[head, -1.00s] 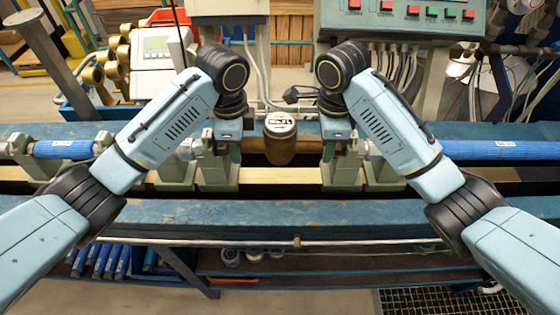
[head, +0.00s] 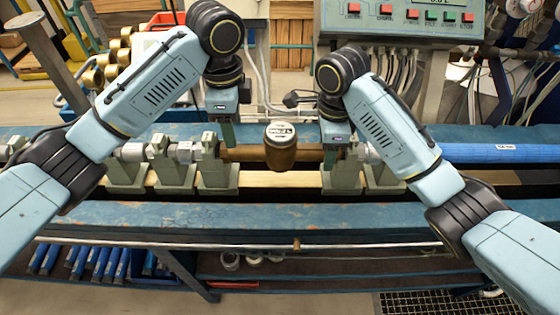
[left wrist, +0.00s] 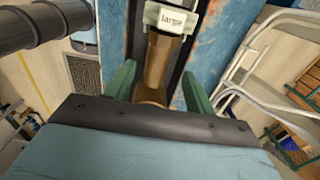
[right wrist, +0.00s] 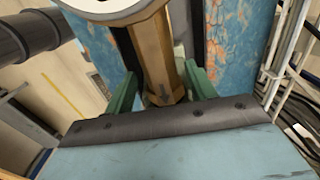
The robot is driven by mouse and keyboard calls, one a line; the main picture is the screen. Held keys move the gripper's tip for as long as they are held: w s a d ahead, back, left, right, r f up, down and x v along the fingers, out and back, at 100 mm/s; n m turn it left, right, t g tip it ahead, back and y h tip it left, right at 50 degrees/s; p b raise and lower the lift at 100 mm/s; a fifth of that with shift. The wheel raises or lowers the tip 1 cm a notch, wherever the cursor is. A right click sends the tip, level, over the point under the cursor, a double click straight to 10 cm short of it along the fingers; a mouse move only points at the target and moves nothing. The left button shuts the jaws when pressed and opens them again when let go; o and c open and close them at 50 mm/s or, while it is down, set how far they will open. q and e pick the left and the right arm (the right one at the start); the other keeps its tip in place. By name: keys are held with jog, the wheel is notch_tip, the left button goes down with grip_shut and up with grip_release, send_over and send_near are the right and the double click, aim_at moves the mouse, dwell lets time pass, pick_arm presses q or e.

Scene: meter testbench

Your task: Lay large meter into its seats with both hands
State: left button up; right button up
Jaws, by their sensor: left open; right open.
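The large meter (head: 281,150) has a brown body with a white-faced dial and lies level with its pipe running left to right. Its left pipe end meets the left seat (head: 216,168), and its right end is at the right seat (head: 342,172), partly hidden by my right gripper. My left gripper (head: 228,138) is open above the left pipe end; the left wrist view shows the pipe (left wrist: 158,65) leading to a seat labelled "large" (left wrist: 172,22). My right gripper (head: 335,152) is open, low at the right pipe end, its fingers on either side of the pipe (right wrist: 155,55).
More grey-green stands (head: 125,172) line the bench rail on the left. A blue pipe (head: 490,153) lies at the right. A control panel (head: 400,20) with buttons stands behind. The blue front beam (head: 290,215) is clear.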

jog(key=shift+r, duration=0.1)
pick_arm(q)
notch_tip(320, 180, up, 4)
jog(key=shift+r, duration=0.2)
pick_arm(e)
notch_tip(320, 180, up, 12)
dwell(0.4)
pick_arm(q)
jog(key=shift+s, duration=0.1)
pick_arm(e)
jog(key=shift+s, duration=0.1)
